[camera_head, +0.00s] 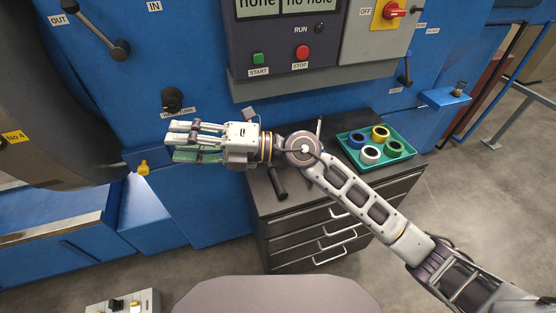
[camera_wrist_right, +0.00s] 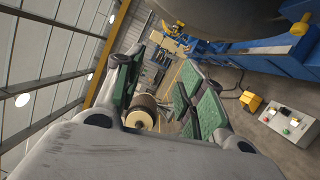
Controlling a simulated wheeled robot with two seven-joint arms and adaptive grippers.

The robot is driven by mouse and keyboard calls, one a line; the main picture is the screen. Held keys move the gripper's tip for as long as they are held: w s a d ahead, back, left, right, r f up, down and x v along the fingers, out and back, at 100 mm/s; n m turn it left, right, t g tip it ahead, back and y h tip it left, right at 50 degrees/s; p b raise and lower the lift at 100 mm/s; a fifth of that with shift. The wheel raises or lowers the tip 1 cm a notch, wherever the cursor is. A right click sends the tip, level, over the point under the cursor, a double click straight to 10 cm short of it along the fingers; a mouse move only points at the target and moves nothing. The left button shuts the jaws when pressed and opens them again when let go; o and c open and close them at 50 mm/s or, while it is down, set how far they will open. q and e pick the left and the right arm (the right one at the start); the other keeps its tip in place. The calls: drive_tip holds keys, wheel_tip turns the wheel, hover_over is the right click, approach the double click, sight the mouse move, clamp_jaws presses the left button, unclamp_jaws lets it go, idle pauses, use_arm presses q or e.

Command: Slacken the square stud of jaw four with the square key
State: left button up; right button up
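My right gripper (camera_head: 182,142) reaches in from the right, level and pointing left, in front of the blue machine. Its fingers are spread apart with nothing between them; the right wrist view also shows it open (camera_wrist_right: 163,82). A large dark rounded body (camera_head: 50,110) stands at the far left, with a yellow label (camera_head: 14,137) reading No 4; the fingertips are apart from it. I cannot make out a square stud on it. A dark-handled tool (camera_head: 277,183) lies at the cabinet's left front; I cannot tell whether it is the square key. My left gripper is out of view.
A dark drawer cabinet (camera_head: 300,225) stands below my right arm. A green tray (camera_head: 395,157) on it holds several coloured rings. The machine (camera_head: 200,80) carries levers and a start-stop panel (camera_head: 285,40). A pale control box (camera_head: 125,302) stands at the lower left.

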wheel_tip(320, 180, down, 14)
drive_tip(key=w+d+n+h, duration=0.2)
drive_tip(key=d+n+h, duration=0.1)
drive_tip(key=h, duration=0.6)
drive_tip(key=w+d+f+t+h, duration=0.1)
drive_tip(key=w+d+h, duration=0.2)
drive_tip(key=d, duration=0.2)
drive_tip(key=w+d+f+m+t+h, duration=0.1)
drive_tip(key=w+d+f+h, duration=0.1)
drive_tip(key=d, duration=0.3)
drive_tip(key=w+d+f+t+h, duration=0.1)
drive_tip(key=w+d+h, duration=0.3)
drive_tip(key=w+d, duration=0.1)
drive_tip(key=shift+f+m+h, duration=0.25)
drive_tip(key=shift+m+h, duration=0.05)
drive_tip(key=shift+f, duration=0.15)
